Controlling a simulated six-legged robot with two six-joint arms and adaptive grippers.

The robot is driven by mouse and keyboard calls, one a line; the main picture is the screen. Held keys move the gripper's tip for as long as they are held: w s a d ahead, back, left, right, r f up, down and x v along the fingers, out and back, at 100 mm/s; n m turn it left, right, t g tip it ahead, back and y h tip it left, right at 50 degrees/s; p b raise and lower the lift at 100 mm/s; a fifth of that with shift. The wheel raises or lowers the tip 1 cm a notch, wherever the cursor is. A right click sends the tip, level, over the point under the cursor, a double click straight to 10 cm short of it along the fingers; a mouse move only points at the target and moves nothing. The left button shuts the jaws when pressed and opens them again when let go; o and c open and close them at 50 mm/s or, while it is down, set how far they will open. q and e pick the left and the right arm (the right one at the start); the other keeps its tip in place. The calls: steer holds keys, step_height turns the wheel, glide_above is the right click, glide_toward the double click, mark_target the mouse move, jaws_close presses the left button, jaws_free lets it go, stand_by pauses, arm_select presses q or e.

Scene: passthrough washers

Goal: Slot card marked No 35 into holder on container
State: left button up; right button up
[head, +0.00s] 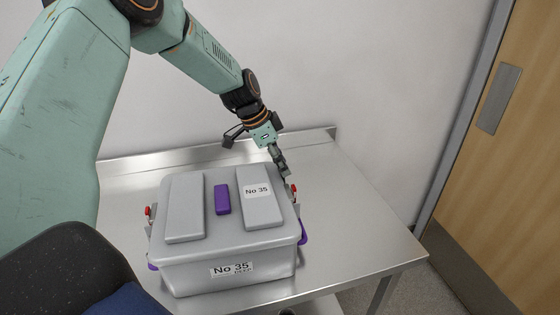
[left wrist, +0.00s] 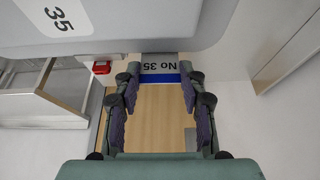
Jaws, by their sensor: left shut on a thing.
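The grey lidded container (head: 225,275) stands on the metal table, with No 35 labels on its lid (head: 257,191) and front (head: 232,269). My left gripper (head: 286,175) is at the container's right side, near the back corner. The card holder cannot be made out. My right gripper is not in view.
Red latches (head: 295,187) and purple handles (head: 303,232) stick out at the container's sides. The metal table (head: 355,215) is bare to the right. A raised back edge (head: 310,138) runs along the wall. A wooden door (head: 515,160) stands at the right.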

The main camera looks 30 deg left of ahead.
arm_select(q)
steer(key=shift+a+f, duration=0.1)
steer(key=shift+f, duration=0.25)
steer(key=shift+f+b, duration=0.15)
steer(key=shift+b, duration=0.25)
steer(key=o, duration=0.8)
steer(key=shift+o, duration=0.2)
steer(key=o, duration=0.5)
steer(key=shift+c, duration=0.2)
step_height(320, 180, up, 7)
steer(key=p, duration=0.5)
stand_by(0.3)
